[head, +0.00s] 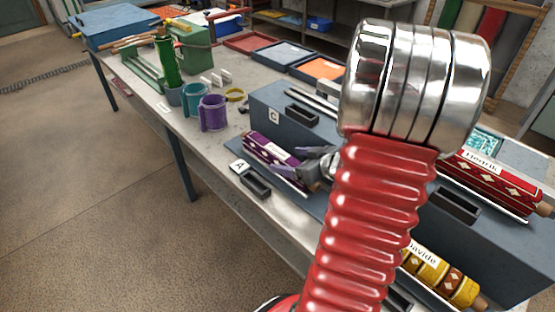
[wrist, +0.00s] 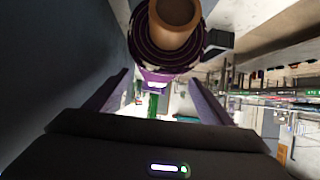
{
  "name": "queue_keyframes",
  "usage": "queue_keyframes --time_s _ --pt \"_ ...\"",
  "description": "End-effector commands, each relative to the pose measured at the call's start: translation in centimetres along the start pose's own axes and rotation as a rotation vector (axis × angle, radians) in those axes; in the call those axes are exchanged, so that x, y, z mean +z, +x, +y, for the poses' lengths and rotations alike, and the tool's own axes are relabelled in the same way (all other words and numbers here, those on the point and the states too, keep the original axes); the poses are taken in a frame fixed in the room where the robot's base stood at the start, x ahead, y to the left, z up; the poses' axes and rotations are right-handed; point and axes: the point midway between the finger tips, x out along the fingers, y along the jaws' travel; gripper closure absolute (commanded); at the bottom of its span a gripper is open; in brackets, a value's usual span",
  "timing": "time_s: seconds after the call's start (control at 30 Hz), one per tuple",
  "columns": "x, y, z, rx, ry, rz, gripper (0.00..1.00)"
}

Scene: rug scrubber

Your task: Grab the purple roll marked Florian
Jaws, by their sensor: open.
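The purple roll (head: 268,153) with pale patterns and a white label lies on the lower step of a blue-grey stand; I cannot read the label's name. My gripper (head: 303,165) is open at the roll's near right end, partly hidden by my red arm. In the wrist view the roll's round end with its tan core (wrist: 176,12) is at the top, just beyond the spread fingers of my gripper (wrist: 157,80). I cannot tell whether the fingers touch the roll.
A red roll (head: 497,178) marked Hendrik and a yellow roll (head: 440,275) marked Davide lie on the stand at right. An A sign (head: 240,166) and C sign (head: 274,117) mark places. Purple mug (head: 213,113) and teal mug (head: 193,99) stand behind on the bench.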

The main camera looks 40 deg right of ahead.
Motion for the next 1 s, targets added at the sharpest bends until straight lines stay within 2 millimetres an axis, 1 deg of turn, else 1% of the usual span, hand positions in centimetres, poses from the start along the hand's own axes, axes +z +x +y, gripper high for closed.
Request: queue_keyframes --time_s 0.13,0.23,0.5,0.6,0.7,1.0 --pt "0.0 0.2 0.0 0.0 0.0 0.0 0.25" --pt "0.1 0.8 0.1 0.0 0.001 0.0 0.25" --pt "0.1 4.0 0.3 -0.003 0.0 0.0 0.25" --pt "0.1 4.8 0.3 -0.001 0.001 0.0 0.25" --pt "0.2 5.2 0.3 0.0 0.0 -0.001 0.25" --pt "0.1 5.2 0.4 0.001 0.0 0.0 0.25"
